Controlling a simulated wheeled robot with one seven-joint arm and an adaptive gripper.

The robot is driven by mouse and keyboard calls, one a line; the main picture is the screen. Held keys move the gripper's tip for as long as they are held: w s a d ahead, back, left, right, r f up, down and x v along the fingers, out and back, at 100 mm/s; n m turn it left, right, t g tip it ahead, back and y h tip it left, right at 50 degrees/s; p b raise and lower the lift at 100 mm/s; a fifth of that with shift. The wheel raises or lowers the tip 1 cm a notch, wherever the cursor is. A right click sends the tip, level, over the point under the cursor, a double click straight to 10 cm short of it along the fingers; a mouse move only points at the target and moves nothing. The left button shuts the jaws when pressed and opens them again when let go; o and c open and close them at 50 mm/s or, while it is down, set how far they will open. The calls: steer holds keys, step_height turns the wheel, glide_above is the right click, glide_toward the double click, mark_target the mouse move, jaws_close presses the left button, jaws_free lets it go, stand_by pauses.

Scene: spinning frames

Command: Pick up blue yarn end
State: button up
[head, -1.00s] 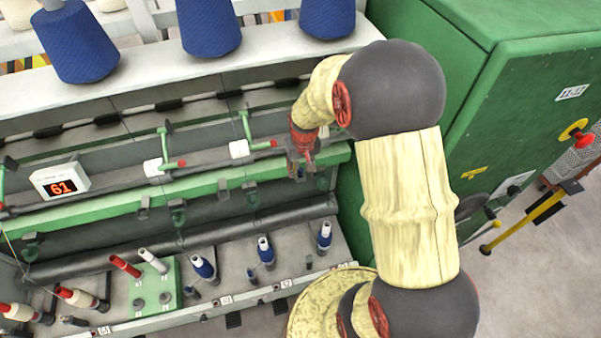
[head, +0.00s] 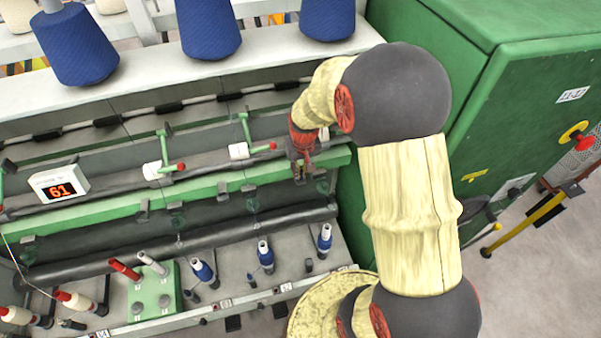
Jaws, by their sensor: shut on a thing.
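My gripper (head: 302,174) is at the front of the spinning frame, beside the right end of the green rail (head: 205,195). Its fingers point down and are shut on the blue yarn end, which is too fine to make out between them. Blue bobbins on spindles stand below: one at the right (head: 325,238), one in the middle (head: 265,256) and one at the left (head: 204,272). Large blue yarn cones stand on the top shelf, one at the left (head: 82,48), one in the middle (head: 208,28) and one at the right (head: 327,15).
A green block (head: 152,292) with a red and a grey peg stands on the spindle shelf. Cream bobbins (head: 75,300) are at lower left. A display (head: 58,186) reads 61. White rollers (head: 238,151) on green arms sit left of my gripper. A green cabinet (head: 500,100) bounds the right.

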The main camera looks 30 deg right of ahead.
step_height(320, 180, up, 2)
steer(key=shift+r+b, duration=0.1)
steer(key=shift+b, duration=0.4)
steer(key=s+d+r+b, duration=0.3)
steer(key=s+d+r, duration=0.2)
steer(key=s+r, duration=0.5)
steer(key=s, duration=0.3)
steer(key=shift+d, duration=0.2)
steer(key=shift+d, duration=0.1)
